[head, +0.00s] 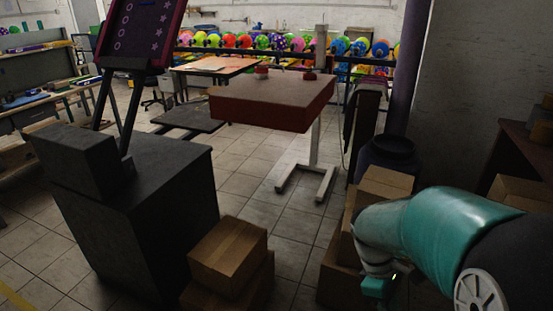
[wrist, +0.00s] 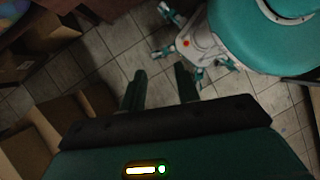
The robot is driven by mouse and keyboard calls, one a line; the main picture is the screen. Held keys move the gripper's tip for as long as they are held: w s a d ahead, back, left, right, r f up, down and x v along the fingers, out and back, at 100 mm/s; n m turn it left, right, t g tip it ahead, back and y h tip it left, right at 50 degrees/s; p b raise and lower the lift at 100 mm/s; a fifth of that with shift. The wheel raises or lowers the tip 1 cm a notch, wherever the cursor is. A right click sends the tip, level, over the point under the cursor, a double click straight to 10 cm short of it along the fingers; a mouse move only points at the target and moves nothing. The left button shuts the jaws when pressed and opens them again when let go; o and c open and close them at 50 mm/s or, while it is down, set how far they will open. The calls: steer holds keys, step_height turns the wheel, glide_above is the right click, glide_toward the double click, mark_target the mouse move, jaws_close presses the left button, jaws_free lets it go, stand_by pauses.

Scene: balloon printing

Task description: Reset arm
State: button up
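My teal and black arm reaches in from the lower right of the head view, bent downward beside stacked cardboard boxes. Its gripper end is mostly hidden there. In the wrist view my gripper (wrist: 160,88) points toward the tiled floor. Its two dark fingers are apart, with bare floor tiles showing between them and nothing held. My own teal and white body and legs show at the upper right of the wrist view.
Cardboard boxes (head: 228,256) stand low in the centre, and others (head: 385,185) beside my arm. A dark cabinet (head: 145,215) with a control panel (head: 140,33) is left. Tiled floor (head: 255,185) is clear between.

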steer(key=s+a+r+m+t+y, duration=0.1)
steer(key=s+a+r+m+t, duration=0.1)
steer(key=a+r+m+t, duration=0.3)
steer(key=s+a+r+m+t+y, duration=0.2)
steer(key=s+a+r+m+t, duration=0.1)
steer(key=r, duration=0.6)
steer(key=shift+a+m+t, duration=0.85)
steer(key=shift+m+t, duration=0.05)
steer(key=shift+m, duration=0.1)
steer(key=shift+d+r, duration=0.1)
steer(key=shift+d, duration=0.05)
